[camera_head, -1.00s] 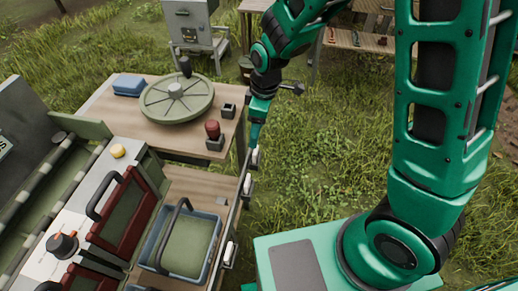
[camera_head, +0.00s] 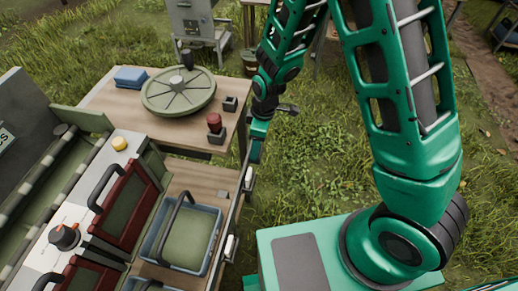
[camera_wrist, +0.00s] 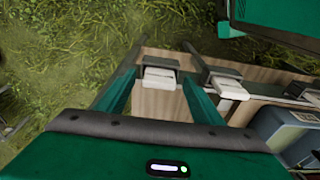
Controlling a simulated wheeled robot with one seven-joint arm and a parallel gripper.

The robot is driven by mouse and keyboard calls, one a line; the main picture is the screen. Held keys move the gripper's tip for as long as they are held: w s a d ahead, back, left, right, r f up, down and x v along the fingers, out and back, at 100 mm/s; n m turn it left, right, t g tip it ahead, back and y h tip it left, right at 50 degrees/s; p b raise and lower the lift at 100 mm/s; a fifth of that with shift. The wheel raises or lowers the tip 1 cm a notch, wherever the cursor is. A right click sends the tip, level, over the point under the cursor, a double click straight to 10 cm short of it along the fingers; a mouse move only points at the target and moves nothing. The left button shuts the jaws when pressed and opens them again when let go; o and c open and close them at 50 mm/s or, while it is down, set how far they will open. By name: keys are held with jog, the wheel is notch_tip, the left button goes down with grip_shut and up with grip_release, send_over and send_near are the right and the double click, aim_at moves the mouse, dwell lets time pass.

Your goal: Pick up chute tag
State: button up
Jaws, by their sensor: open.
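Several white tags sit in dark holders along a rail on the bench edge. In the wrist view one white tag (camera_wrist: 160,76) lies between the fingertips of my gripper (camera_wrist: 158,82), with the fingers spread on either side. A second white tag (camera_wrist: 228,88) is just to the right, outside the right finger. In the head view my gripper (camera_head: 255,152) points down at the rail's far end and hides the tag there. Two tags show nearer, a middle tag (camera_head: 249,179) and a near tag (camera_head: 231,247). I cannot read which is the chute tag.
A blue-rimmed crate (camera_head: 214,240) stands on the lower wooden shelf left of the rail. Open grass (camera_head: 310,175) lies right of the rail.

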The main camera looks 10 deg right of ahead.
jog(key=shift+f, duration=0.35)
jog(key=c, duration=1.1)
jog(key=shift+r, duration=0.1)
jog(key=shift+r, duration=8.4)
jog(key=shift+f, duration=0.1)
